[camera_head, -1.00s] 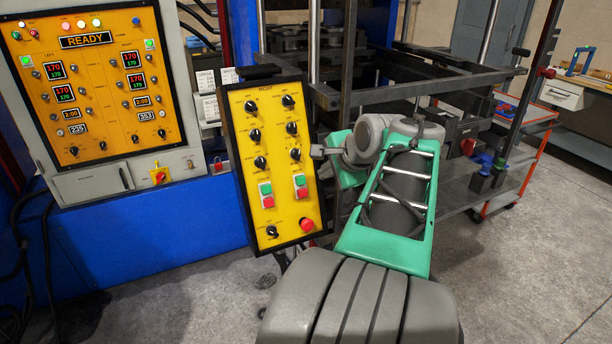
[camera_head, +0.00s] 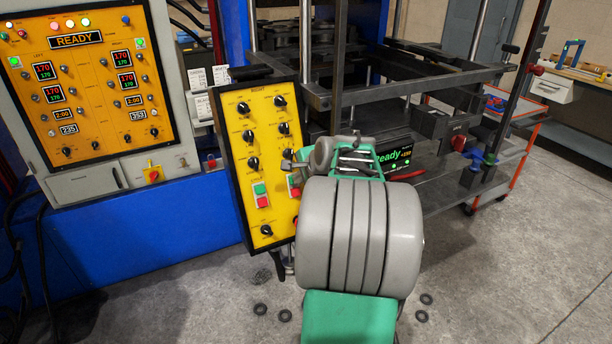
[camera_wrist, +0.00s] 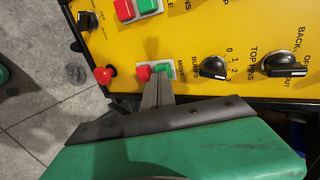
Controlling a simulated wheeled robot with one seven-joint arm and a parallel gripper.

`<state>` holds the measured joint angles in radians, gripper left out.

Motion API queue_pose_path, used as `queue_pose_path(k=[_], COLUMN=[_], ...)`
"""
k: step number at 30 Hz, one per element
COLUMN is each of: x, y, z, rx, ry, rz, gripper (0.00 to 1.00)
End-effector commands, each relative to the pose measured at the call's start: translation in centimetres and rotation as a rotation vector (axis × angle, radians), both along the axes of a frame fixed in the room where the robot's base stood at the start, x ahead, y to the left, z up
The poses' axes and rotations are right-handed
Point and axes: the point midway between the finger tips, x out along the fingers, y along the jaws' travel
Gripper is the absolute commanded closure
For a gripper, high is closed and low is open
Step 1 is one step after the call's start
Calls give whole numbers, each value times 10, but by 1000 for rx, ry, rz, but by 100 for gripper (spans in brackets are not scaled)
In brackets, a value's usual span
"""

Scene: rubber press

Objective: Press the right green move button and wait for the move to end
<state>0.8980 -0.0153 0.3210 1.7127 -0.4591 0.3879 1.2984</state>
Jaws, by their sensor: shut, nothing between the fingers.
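The yellow control panel (camera_head: 265,150) stands tilted in the middle of the head view. Its right button pair has a green button (camera_head: 291,179) above a red button (camera_head: 295,192), partly covered by my gripper (camera_head: 288,160). In the wrist view the pair sits beside the word "MOVE", with the red button (camera_wrist: 143,74) left of the green button (camera_wrist: 160,69). My gripper (camera_wrist: 157,84) is shut and empty, its tips right at the green button's edge. I cannot tell whether they touch or press it. The press (camera_head: 340,80) stands behind, partly hidden by my arm.
The left button pair (camera_head: 261,195) sits close by on the panel, as do a red mushroom button (camera_wrist: 103,75) and black knobs (camera_wrist: 215,67). The larger control cabinet (camera_head: 85,85) at left displays "READY". Several dark rings lie on the floor.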

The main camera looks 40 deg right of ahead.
Motion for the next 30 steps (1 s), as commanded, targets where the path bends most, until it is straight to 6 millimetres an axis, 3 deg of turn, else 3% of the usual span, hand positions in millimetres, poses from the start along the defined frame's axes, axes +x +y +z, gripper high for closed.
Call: queue_pose_path(k=[11,18,30], x=[4,23,17], y=[-2,-6,-4], z=[-2,-9,-5], rx=[-1,0,1], ry=[-1,-1,-1], rz=[-1,1,1], gripper=[100,100,100])
